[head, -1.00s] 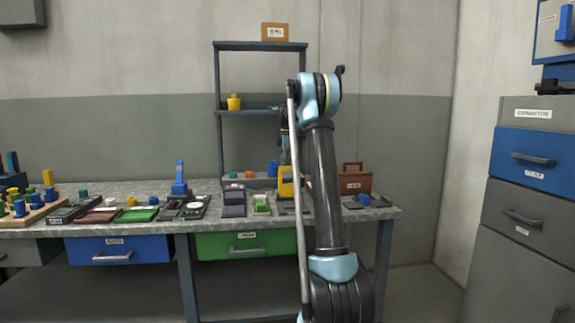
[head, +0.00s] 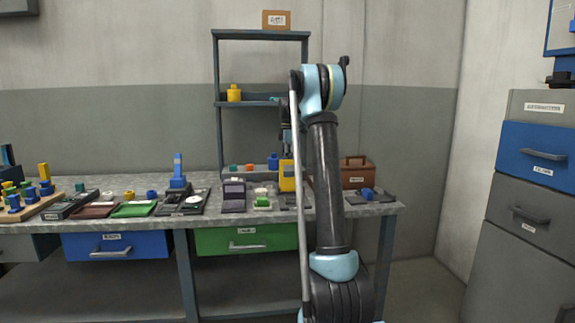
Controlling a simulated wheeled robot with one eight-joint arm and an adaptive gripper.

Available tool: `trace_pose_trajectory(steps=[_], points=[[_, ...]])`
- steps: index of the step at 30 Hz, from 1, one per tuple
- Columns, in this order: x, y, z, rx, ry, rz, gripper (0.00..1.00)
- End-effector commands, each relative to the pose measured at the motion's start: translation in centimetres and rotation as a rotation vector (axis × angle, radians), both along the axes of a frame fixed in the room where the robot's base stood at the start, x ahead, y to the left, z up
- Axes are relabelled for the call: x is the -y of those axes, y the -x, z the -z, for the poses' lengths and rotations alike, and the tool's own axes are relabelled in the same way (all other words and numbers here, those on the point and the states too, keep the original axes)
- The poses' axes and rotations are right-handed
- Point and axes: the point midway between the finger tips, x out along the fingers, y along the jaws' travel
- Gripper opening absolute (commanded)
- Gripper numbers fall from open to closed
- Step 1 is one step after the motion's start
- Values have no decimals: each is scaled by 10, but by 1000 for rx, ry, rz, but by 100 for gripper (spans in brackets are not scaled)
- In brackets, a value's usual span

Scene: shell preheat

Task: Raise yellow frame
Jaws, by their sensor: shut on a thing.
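The yellow frame (head: 287,176) is upright at the right part of the workbench, just left of my forearm. It has a grey window-like patch on its face. My gripper (head: 287,153) is directly above it, small and dark in the head view, and is shut on the top of the frame. The fingertips are partly hidden by my own arm and the thin rod beside it. I cannot tell clearly how far the frame's lower edge is from the dark base under it.
A brown case (head: 355,172) stands to the right. A shelf (head: 262,35) rises behind.

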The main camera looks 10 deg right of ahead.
Motion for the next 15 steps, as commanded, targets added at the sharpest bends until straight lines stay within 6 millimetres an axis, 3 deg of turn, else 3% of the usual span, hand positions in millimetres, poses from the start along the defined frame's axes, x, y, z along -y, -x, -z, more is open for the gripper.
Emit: trace_pose_trajectory(steps=[8, 15], points=[[0, -1, -4, 3, 0, 0, 30], [0, 0, -39, 1, 0, 0, 30]])
